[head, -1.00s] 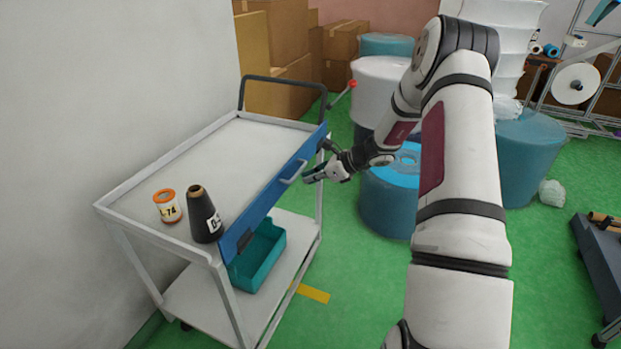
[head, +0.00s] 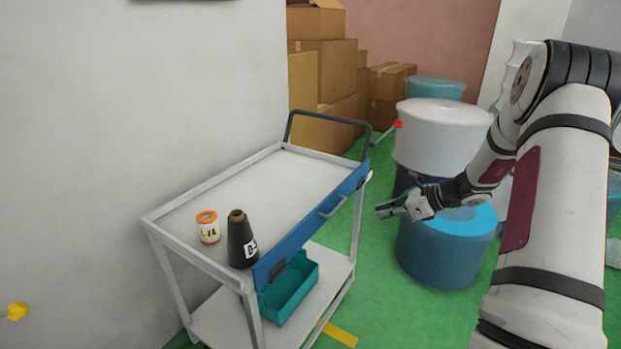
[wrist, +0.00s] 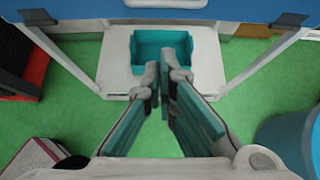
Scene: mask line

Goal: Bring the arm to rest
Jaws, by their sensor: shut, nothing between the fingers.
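My gripper (head: 384,211) is to the right of the trolley in the head view, apart from it and in front of the blue drums. In the wrist view my gripper (wrist: 164,78) has its fingertips together with nothing between them. The arm reaches in from the right side of the head view, bent at the elbow. The trolley (head: 290,175) has a blue front with a pale handle (head: 333,206), which is clear of the fingers.
An orange-and-white spool (head: 208,229) and a dark cone (head: 241,245) stand on the trolley's top. A teal bin (head: 290,290) sits on its lower shelf. A blue drum (head: 440,255) stands close behind the gripper. Green floor (head: 390,300) is free in front.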

